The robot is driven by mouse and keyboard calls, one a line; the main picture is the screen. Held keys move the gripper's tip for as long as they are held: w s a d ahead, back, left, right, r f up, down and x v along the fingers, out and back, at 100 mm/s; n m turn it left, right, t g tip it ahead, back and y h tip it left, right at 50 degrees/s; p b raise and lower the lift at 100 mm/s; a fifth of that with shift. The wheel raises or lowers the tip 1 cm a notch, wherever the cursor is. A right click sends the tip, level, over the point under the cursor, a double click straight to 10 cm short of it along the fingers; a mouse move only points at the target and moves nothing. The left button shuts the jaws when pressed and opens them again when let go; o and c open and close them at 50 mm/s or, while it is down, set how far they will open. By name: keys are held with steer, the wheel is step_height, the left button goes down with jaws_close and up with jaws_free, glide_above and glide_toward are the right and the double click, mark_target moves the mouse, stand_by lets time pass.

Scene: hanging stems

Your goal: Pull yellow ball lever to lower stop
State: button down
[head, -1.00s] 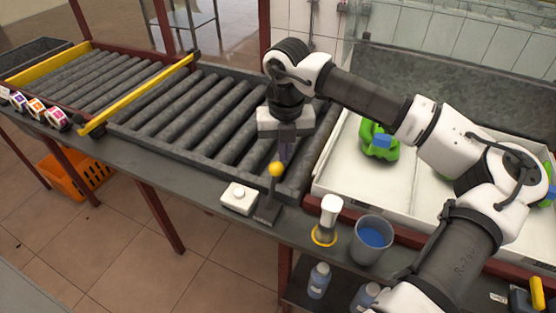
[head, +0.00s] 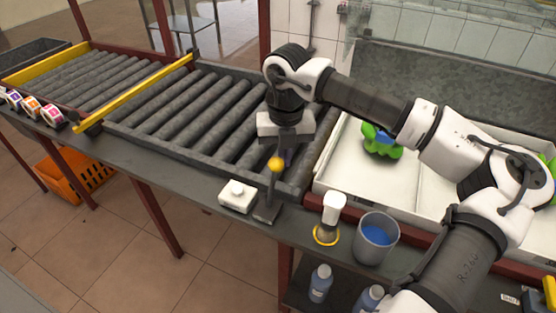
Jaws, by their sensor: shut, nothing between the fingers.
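The yellow ball lever (head: 275,164) stands on a dark base (head: 266,212) at the front edge of the counter, in the head view. Its dark stem rises nearly upright, with the ball on top. My gripper (head: 287,158) points down just behind the ball, over the front end of the rollers. Its fingers are partly hidden by the ball, and it is shut with nothing held. I cannot tell whether the fingers touch the ball.
A white box with a button (head: 237,196) sits left of the lever. A white-handled brush (head: 331,218) and a grey cup with blue contents (head: 374,240) stand to the right. A roller conveyor (head: 170,110) with a yellow bar (head: 140,92) lies behind. A white tray (head: 345,185) holds a green thing (head: 380,148).

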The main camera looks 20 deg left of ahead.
mark_target(270, 193)
stand_by(0.3)
steer(key=shift+s+a+b, duration=0.15)
steer(key=shift+s+b, duration=1.25)
steer(key=shift+s, duration=3.05)
steer(key=shift+w, duration=0.65)
step_height(270, 193, up, 10)
steer(key=p, duration=0.4)
steer(key=shift+p, duration=0.4)
